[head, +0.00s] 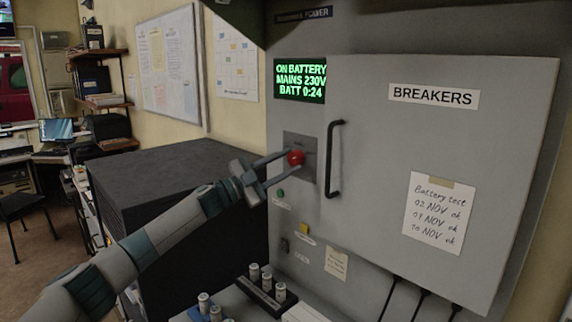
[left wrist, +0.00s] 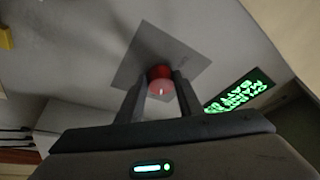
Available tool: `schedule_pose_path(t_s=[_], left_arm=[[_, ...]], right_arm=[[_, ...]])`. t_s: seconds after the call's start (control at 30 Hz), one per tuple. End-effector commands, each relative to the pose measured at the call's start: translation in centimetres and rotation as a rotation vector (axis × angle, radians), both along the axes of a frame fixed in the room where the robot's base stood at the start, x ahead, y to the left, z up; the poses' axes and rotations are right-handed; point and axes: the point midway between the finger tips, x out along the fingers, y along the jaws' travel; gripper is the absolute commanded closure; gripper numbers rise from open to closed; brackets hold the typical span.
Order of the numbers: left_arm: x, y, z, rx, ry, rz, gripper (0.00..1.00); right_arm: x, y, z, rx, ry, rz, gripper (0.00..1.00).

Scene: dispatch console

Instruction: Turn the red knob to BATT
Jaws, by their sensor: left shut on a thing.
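The red knob (head: 295,157) sits on a darker square plate (head: 305,142) on the front of the grey cabinet. My left gripper (head: 292,158) reaches in from the left and is shut on the knob, one finger on each side. In the left wrist view the red knob (left wrist: 160,80) shows between the two fingers (left wrist: 158,95), with a small white mark on its face. The plate's position labels are too small or hidden to read. My right gripper is not in view.
The breaker door (head: 440,130) with its black handle (head: 333,158) is just right of the knob. A green button (head: 280,193) and a yellow switch (head: 304,229) lie below. A dark box (head: 180,180) stands left, under my arm. Small cylinders (head: 266,280) stand in front.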

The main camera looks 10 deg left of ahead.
Motion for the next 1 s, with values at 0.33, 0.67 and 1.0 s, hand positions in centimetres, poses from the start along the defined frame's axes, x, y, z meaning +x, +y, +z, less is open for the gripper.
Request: schedule_pose_path(t_s=[0.33, 0.67, 1.0], left_arm=[[0.0, 0.0, 0.0, 0.0, -0.001, 0.001, 0.48], [-0.5, 0.7, -0.4, 0.0, -0.001, 0.002, 0.48], [-3.4, 4.3, -2.1, 0.001, 0.0, 0.003, 0.48]], right_arm=[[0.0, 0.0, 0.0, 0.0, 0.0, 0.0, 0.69], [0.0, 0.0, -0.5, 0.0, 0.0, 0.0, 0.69], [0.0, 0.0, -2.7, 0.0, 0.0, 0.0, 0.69]])
